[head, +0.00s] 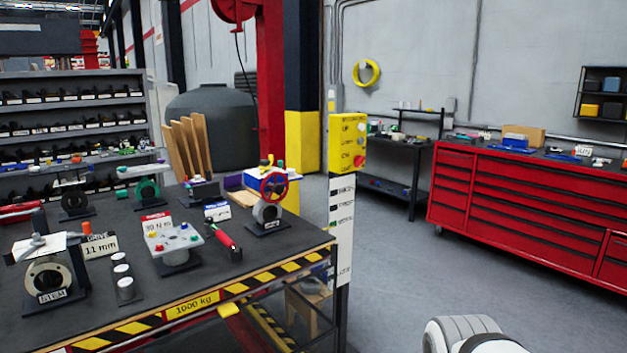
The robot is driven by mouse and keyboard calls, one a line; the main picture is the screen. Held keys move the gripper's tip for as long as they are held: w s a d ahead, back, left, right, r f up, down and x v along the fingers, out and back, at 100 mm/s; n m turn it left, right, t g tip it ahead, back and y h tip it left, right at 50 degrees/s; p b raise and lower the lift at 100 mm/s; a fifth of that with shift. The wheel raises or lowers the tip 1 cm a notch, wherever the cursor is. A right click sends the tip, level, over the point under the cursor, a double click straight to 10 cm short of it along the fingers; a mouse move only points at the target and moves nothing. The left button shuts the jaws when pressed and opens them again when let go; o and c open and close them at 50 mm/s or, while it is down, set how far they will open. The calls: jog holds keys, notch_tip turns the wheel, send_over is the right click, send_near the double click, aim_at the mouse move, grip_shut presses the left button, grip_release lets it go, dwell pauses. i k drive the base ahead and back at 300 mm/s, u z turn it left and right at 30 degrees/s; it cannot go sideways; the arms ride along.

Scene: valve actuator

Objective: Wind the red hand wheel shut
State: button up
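The red hand wheel (273,186) stands upright near the right end of the dark workbench (225,275). It sits on a round grey valve body (266,213) with a dark base plate and a small label. The wheel faces roughly toward the camera. How far it is turned cannot be read from here. My gripper is not in view. Only a white, rounded part of my own arm shows at the bottom right edge, well away from the wheel.
Other valves stand on the bench, including one with a green wheel (147,190) and a large grey one (50,275) at front left. A red-handled tool (228,240) lies left of the wheel. A yellow control box (348,143) on a post stands right. Open floor (400,270) lies beyond.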

aim_at(277, 188)
jog(key=z, duration=0.1)
jog(key=i, duration=1.15)
jog(key=u, duration=0.95)
jog(key=i, duration=0.6)
jog(key=u, duration=0.4)
